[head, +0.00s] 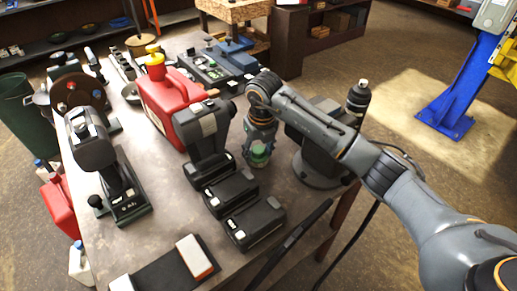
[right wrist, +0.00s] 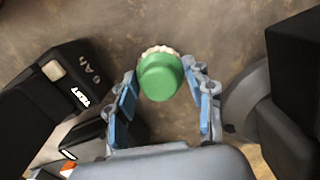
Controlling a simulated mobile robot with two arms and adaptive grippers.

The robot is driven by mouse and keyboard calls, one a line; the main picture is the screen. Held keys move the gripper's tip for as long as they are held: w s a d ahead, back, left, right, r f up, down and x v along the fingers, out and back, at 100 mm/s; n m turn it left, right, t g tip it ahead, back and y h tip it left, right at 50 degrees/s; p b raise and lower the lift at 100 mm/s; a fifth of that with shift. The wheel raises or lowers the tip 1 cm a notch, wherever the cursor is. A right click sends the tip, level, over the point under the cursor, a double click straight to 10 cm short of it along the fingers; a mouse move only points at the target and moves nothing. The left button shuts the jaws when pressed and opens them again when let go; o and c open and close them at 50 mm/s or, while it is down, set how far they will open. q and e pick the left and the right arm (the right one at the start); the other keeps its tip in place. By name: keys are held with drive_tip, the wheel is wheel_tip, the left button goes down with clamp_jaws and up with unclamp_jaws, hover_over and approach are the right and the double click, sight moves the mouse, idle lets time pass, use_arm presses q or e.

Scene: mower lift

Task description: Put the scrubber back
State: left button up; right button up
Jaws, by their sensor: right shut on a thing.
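The scrubber (right wrist: 160,78) has a round green top with a pale bristle edge. It sits between the fingertips of my right gripper (right wrist: 160,90) in the right wrist view. In the head view my right gripper (head: 259,142) points down over the workbench, and the green scrubber (head: 260,154) shows between its fingers. The gripper is shut on it. Whether the scrubber touches the bench top or hangs just above it I cannot tell. My left gripper is not in view.
Black batteries (head: 254,222) and a black tool (head: 204,140) stand close to the left on the workbench (head: 165,225). A dark round-based device (head: 320,168) stands close to the right. A red canister (head: 172,105) is behind. An orange-white block (head: 195,258) lies on a dark mat in front.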

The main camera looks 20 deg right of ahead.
sight(261, 153)
drive_tip(key=shift+f, duration=0.25)
drive_tip(key=o, duration=1.1)
drive_tip(key=shift+r, duration=0.2)
drive_tip(key=r+b, duration=0.1)
drive_tip(key=r, duration=0.3)
drive_tip(key=s+r+b, duration=0.1)
drive_tip(key=r, duration=0.3)
drive_tip(key=r+b, duration=0.1)
drive_tip(key=r, duration=0.3)
drive_tip(key=shift+s+d, duration=0.1)
drive_tip(key=shift+s, duration=0.15)
